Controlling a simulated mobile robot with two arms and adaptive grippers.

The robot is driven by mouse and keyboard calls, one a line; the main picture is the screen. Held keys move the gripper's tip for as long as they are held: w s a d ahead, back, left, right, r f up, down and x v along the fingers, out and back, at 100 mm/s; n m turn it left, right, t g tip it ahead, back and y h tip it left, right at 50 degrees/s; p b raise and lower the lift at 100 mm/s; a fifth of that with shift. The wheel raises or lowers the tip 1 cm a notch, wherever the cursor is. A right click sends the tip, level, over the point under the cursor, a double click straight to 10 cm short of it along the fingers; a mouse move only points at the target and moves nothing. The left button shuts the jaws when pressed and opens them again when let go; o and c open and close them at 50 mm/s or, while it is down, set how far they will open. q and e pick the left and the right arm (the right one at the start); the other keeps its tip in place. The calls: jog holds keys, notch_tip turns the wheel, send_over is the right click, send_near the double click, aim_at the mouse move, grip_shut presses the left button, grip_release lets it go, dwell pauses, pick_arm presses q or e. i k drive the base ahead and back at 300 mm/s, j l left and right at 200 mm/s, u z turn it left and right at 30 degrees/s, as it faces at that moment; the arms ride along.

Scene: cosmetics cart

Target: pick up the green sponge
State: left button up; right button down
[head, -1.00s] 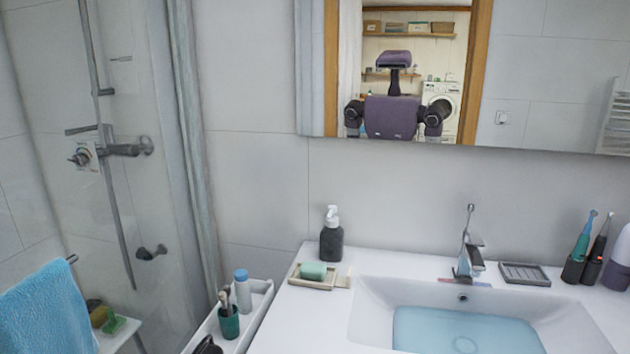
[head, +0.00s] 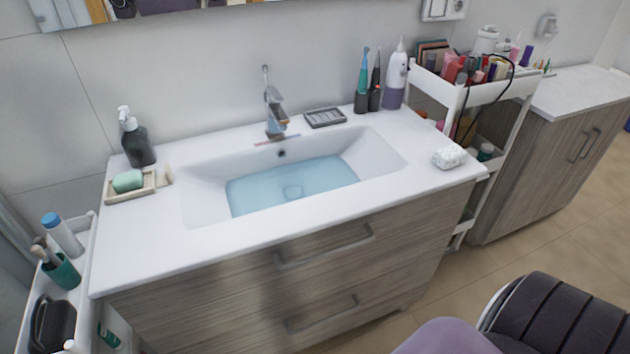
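A pale green block (head: 128,180) lies in a beige soap dish (head: 145,191) at the left back of the white washbasin counter. It looks like a bar of soap or a sponge; I cannot tell which. A small patch of brighter green (head: 109,336) shows low at the left, beside the white cart, mostly hidden. Neither of my grippers is in view.
A dark soap bottle (head: 137,144) stands behind the dish. The basin (head: 390,150) holds blue water. At the left is a white cart (head: 87,240) with a green cup (head: 62,271). A crowded trolley (head: 452,98) stands right. The front counter is clear.

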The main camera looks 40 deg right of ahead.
aim_at(452, 156)
jog(key=z, duration=1.95)
